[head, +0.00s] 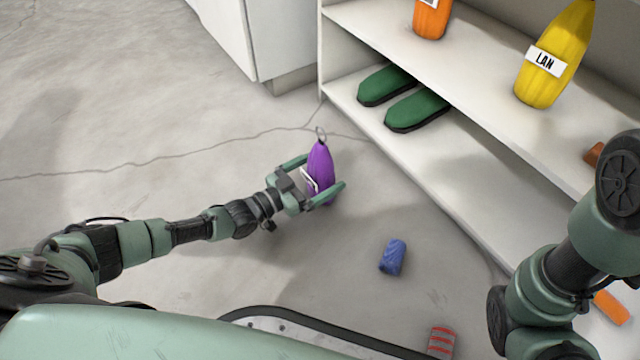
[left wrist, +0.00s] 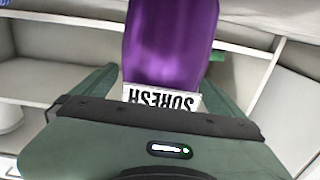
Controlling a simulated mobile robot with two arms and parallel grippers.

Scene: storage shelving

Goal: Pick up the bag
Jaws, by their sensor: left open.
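The purple bag (head: 320,166) stands upright on the floor in front of the shelf, with a small ring at its top and a white label. In the left wrist view the bag (left wrist: 168,45) fills the upper middle, and its label reads SURESH. My left gripper (head: 325,178) is open, with one finger on either side of the bag. I cannot tell whether the fingers touch it. Part of the bag's lower body is hidden by the gripper. My right arm (head: 560,270) shows at the right, but its gripper is out of view.
The white shelf (head: 460,190) holds green shoes (head: 416,110), an orange bag (head: 432,18) and a yellow bag (head: 556,60) labelled LAN. A blue roll (head: 393,257), a red striped item (head: 441,342) and an orange item (head: 611,307) lie low in view. The floor at left is clear.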

